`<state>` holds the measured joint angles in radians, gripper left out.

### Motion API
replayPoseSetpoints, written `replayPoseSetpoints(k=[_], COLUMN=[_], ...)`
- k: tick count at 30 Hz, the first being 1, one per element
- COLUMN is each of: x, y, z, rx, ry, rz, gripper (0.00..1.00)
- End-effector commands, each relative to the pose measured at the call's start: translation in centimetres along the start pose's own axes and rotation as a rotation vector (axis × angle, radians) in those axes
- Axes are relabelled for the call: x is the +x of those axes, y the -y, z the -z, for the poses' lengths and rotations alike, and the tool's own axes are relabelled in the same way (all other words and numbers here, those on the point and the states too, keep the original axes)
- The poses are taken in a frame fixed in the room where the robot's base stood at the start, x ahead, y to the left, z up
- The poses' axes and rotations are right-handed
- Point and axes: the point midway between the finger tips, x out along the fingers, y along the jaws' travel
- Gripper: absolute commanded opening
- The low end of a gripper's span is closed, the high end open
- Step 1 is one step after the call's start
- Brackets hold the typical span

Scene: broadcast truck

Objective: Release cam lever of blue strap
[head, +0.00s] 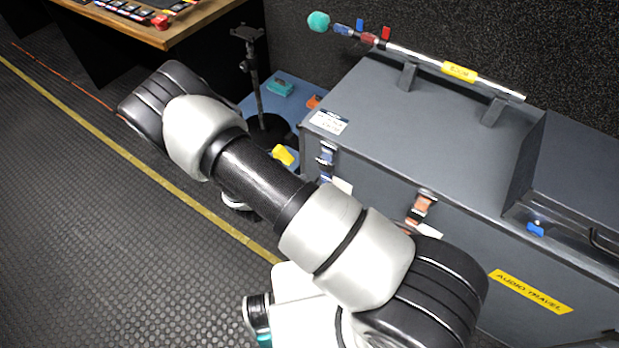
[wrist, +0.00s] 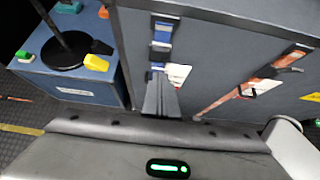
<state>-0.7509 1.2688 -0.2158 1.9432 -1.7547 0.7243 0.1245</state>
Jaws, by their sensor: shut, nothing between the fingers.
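The blue strap (head: 326,160) runs down the front of the grey case at its left end, with a dark metal cam buckle near the case's upper edge. In the wrist view the blue strap (wrist: 162,35) and its buckle lie just above my fingertips, with a white tag beside the lower part. My gripper (wrist: 161,80) is shut and empty, its grey fingers pointing at the case front just below the buckle. I cannot tell whether they touch the strap. The lever's exact position is too small to judge. In the head view my arm hides the gripper.
An orange strap (head: 421,207) with its own buckle is to the right on the grey case (head: 400,110). A pole (head: 440,68) lies on top. A blue box (wrist: 75,85) with a black stand base and a yellow item (wrist: 96,62) stands left. Floor is open at left.

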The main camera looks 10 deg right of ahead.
Motion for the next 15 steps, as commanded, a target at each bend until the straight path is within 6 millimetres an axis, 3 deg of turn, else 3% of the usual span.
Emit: replayPoseSetpoints(k=[6, 15], x=[-3.1, -3.8], y=[0.0, 0.0], z=[-0.5, -0.6], rx=[0.001, -0.001], ry=[0.000, 0.000], rz=[0.000, 0.000], gripper=[0.00, 0.00])
